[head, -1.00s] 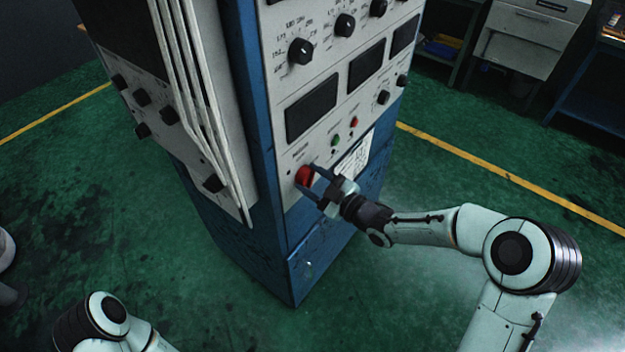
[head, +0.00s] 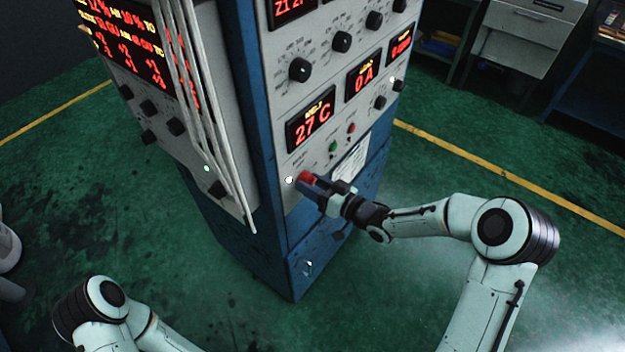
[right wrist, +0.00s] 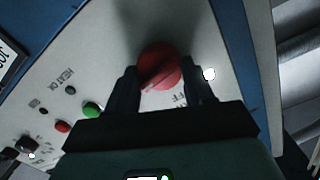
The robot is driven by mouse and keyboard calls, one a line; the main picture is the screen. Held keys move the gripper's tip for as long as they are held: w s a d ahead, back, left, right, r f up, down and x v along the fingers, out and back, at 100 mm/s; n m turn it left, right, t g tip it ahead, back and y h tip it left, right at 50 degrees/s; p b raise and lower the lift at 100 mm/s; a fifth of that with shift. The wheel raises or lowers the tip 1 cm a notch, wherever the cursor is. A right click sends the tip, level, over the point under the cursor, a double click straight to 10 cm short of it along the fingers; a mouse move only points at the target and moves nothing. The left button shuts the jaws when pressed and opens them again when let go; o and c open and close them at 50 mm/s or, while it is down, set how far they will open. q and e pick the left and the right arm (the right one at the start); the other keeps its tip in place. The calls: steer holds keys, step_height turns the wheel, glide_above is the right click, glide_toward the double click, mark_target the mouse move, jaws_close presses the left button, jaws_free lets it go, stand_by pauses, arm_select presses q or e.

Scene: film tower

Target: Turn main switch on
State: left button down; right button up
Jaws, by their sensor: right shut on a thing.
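The red main switch knob (head: 306,177) is low on the grey front panel of the blue cabinet. My right gripper (head: 312,184) is shut on it, with one finger on either side. In the right wrist view the round red knob (right wrist: 160,66) sits between the two dark fingers (right wrist: 162,88), and part of the panel lettering beside it is covered. A white indicator light (head: 289,180) glows just left of the knob. The displays are lit, one reading 27 C (head: 311,121) and one 0 A (head: 365,79). My left arm shows at the lower left, but its gripper is out of view.
A green button (head: 333,146) and a red button (head: 351,128) sit above the knob. Black dials (head: 300,69) are higher on the panel. Pale cables (head: 205,120) hang down the cabinet's left side. The green floor (head: 400,290) in front is clear.

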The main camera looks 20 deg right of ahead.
arm_select(q)
steer(key=shift+w+r+p, duration=0.6)
steer(key=shift+w+r, duration=0.05)
steer(key=shift+r, duration=0.3)
arm_select(e)
steer(key=shift+m, duration=1.1)
steer(key=o, duration=1)
arm_select(q)
steer(key=shift+s+f+b, duration=0.6)
steer(key=shift+f+b, duration=0.1)
steer(key=shift+f, duration=0.15)
arm_select(e)
steer(key=v, duration=1.3)
steer(key=shift+d, duration=0.25)
